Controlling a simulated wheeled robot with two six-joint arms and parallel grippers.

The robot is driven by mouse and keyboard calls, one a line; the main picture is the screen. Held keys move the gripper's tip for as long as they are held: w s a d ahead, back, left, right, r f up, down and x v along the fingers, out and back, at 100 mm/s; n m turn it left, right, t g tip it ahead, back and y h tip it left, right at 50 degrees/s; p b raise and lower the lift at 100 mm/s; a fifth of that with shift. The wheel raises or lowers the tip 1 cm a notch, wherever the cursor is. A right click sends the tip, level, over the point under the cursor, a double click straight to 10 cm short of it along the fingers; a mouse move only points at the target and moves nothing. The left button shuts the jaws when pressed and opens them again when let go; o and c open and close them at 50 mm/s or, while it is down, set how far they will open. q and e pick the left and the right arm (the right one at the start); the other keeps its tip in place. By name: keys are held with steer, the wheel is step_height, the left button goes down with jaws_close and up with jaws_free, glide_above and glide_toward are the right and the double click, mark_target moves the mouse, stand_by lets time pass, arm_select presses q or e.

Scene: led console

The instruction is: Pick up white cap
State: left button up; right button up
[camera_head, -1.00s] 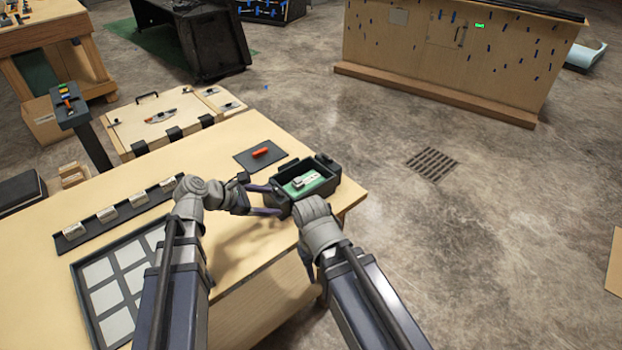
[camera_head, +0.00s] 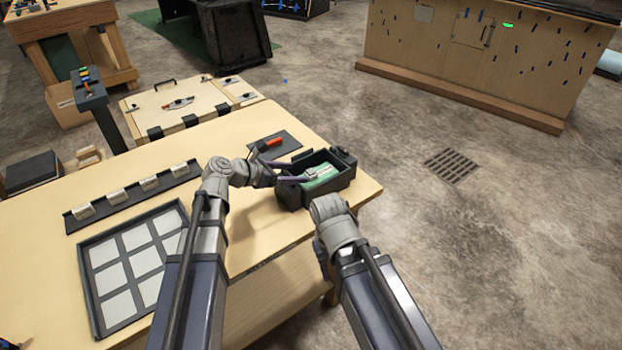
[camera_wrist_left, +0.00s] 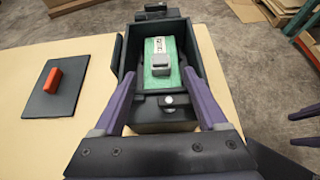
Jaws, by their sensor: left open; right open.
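A small pale grey-white cap (camera_wrist_left: 160,63) lies on a green pad (camera_wrist_left: 161,80) inside an open dark box (camera_wrist_left: 200,55), by a white piece with dark marks (camera_wrist_left: 158,45). In the head view the box (camera_head: 340,182) stands at the table's right end; its light contents (camera_head: 318,173) are small there. My left gripper (camera_head: 299,171) is open, its purple fingers reaching over the box. In the left wrist view its fingers (camera_wrist_left: 160,88) are spread either side of the cap, not touching it. My right gripper's purple fingers (camera_wrist_left: 304,127) show apart at the right edge, away from the box.
A red block (camera_wrist_left: 53,80) lies on a dark plate (camera_wrist_left: 62,100) left of the box. A tray of pale squares (camera_head: 100,325) and a rack of white blocks (camera_head: 117,198) occupy the table's left. Bare tabletop (camera_head: 262,225) lies before the box.

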mark_target(308, 172)
arm_select(q)
steer(key=shift+b+x, duration=1.45)
steer(key=shift+x, duration=1.65)
steer(key=shift+s+r, duration=0.1)
jaws_close()
